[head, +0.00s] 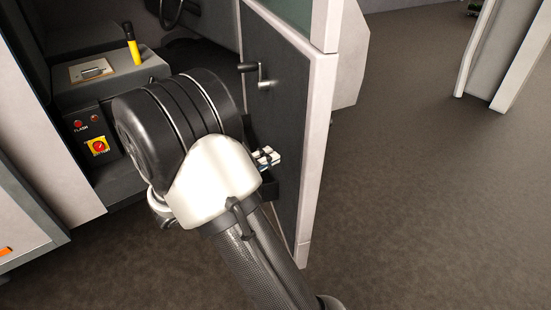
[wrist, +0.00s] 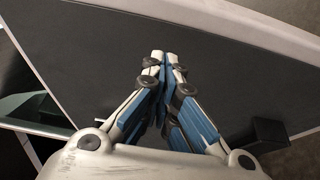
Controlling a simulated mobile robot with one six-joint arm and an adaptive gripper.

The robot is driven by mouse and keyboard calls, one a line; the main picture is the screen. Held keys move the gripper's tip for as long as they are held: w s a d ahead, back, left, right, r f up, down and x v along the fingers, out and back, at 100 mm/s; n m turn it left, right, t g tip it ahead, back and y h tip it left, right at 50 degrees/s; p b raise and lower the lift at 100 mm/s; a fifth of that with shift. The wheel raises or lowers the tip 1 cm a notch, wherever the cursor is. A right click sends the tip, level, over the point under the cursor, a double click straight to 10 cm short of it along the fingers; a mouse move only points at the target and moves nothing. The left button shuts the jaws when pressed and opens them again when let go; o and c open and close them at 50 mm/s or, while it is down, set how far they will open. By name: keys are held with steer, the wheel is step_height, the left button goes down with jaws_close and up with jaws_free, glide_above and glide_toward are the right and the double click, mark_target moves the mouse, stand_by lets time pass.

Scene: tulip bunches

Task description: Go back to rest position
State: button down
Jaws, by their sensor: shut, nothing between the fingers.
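My gripper (wrist: 163,58) is shut and empty in the wrist view, its blue-and-white fingers together at the tips. Behind it lies the dark panel of an open cab door (wrist: 225,70). In the head view the same door (head: 285,110) stands right of my arm, with a pale edge and a black handle (head: 258,75). A small part of my gripper (head: 267,157) shows just past my white wrist link, in front of the door panel. My arm hides most of it. I cannot tell whether it touches the door.
At the left is a cab with a control box (head: 100,160) bearing a red knob on a yellow plate, and a yellow-and-black lever (head: 131,45) above. Brown floor (head: 420,200) is open to the right. A pale post (head: 505,60) stands at the upper right.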

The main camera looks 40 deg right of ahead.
steer(key=s+a+p, duration=0.2)
steer(key=s+a, duration=0.1)
steer(key=a, duration=0.6)
steer(key=shift+s, duration=0.3)
steer(key=s+a+r+m+g+y, duration=0.1)
steer(key=s+a+r+g+y, duration=0.1)
steer(key=s+y, duration=0.95)
steer(key=s+a+r+t+y, duration=0.1)
steer(key=s+a+t+y, duration=0.1)
steer(key=a+t+y, duration=0.1)
steer(key=s+a+r+n+t+y, duration=0.1)
steer(key=a+r+t+y, duration=0.1)
steer(key=a, duration=0.5)
steer(key=t+y, duration=0.1)
steer(key=t, duration=0.1)
steer(key=shift+s+a+r+n+t, duration=0.3)
steer(key=shift+s+a+t, duration=0.05)
steer(key=shift+t, duration=0.05)
